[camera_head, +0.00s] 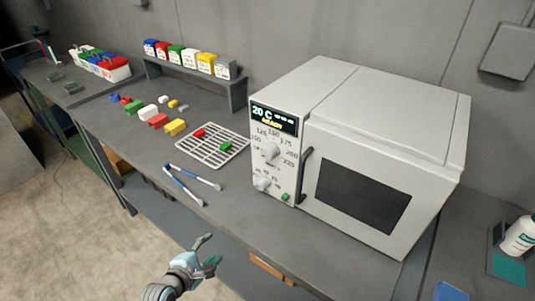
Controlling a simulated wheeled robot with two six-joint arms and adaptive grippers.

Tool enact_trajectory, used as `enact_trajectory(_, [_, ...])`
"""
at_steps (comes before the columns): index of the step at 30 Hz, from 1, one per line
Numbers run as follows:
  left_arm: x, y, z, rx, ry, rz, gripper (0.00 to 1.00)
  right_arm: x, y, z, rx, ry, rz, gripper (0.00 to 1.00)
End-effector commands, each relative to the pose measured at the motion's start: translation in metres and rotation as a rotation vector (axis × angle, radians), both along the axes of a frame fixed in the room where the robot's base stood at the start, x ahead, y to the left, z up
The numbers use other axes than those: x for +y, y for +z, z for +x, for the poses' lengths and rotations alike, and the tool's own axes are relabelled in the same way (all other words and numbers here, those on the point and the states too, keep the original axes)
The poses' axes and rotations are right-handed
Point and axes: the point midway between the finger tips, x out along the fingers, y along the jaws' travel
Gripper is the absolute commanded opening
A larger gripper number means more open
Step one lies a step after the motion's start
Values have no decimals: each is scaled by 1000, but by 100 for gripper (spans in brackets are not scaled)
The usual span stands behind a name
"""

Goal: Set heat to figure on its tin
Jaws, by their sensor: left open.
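A white bench oven (335,80) stands on the grey bench with its door closed. Its panel has a display (273,118) showing 20 C, with yellow text below. A large pale heat knob (271,151) sits under it, ringed by figures from about 100 to 225; its exact setting is unclear. A smaller knob (262,184) and a green button (285,197) are lower. Several coloured tins (190,57) with white labels stand on a raised shelf; the label figures are too small to read. My left gripper (209,251) is open and empty, in front of the bench, below and left of the oven.
A wire rack (212,157) left of the oven holds a red piece (199,133) and a green piece (226,146). Blue-handled tongs (190,178) lie in front. Several coloured blocks (158,120) lie farther left. A white bottle (520,236) stands at right.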

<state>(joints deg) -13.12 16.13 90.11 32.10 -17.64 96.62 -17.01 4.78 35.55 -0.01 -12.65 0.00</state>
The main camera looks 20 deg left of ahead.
Motion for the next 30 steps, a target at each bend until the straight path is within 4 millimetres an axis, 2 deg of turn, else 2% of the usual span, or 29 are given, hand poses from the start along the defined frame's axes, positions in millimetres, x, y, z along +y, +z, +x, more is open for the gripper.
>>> enact_trajectory(1, [-12, 61, 24, -101, 62, -246, 51, 0, 0, -7, 12, 0, 0, 0])
enact_trajectory(3, [-35, 141, 41, -188, 102, -627, 51, 0, -1, -14, 24, -1, 0, 0])
enact_trajectory(6, [-62, 217, 42, -208, 81, -1002, 51, 0, -1, -16, 26, -1, 0, 0])
enact_trajectory(8, [-73, 241, 40, -200, 64, -1122, 51, 1, -2, -14, 22, -1, 0, 0])
enact_trajectory(10, [-79, 251, 42, -191, 57, -1184, 51, 1, -3, -8, 12, -1, 2, 0])
enact_trajectory(14, [-89, 252, 65, -191, 53, -1197, 51, 2, -9, 4, -9, 0, 3, 0])
enact_trajectory(21, [-115, 250, 130, -190, 55, -1192, 51, 5, -24, 1, -3, -2, 7, 0])
enact_trajectory(24, [-124, 250, 151, -188, 55, -1192, 51, 5, -28, -3, 4, -3, 7, 0])
enact_trajectory(30, [-131, 250, 171, -187, 56, -1188, 51, 4, -31, -4, 5, -2, 6, 0])
